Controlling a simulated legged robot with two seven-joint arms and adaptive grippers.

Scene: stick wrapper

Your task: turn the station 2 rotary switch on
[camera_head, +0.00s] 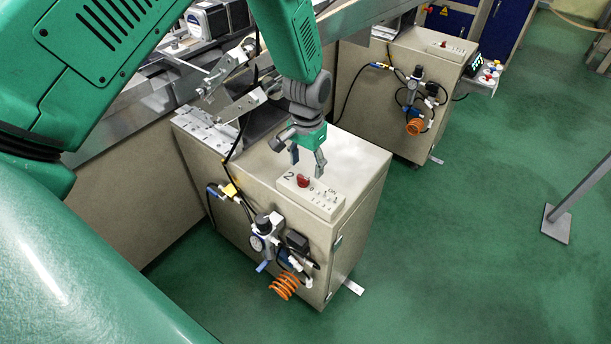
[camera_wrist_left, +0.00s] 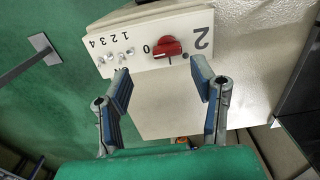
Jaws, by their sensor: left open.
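The station 2 rotary switch is a red knob (camera_head: 303,181) on a beige panel (camera_head: 325,207) marked 2, on top of the near cabinet. In the left wrist view the red knob (camera_wrist_left: 168,47) sits beside a 0 mark, between the figure 2 and a row of small toggle switches (camera_wrist_left: 116,55). I cannot tell clearly which mark it points to. My left gripper (camera_head: 307,162) is open and empty just above the panel. In the wrist view its fingers (camera_wrist_left: 161,76) are spread to either side below the knob, apart from it. My right gripper is not in view.
The near cabinet (camera_head: 345,158) carries a regulator (camera_head: 264,228), hoses and an orange coil (camera_head: 285,286) on its front. A metal conveyor frame runs behind it. A similar cabinet (camera_head: 420,55) stands farther back. Green floor is open to the right, with a metal post (camera_head: 556,222).

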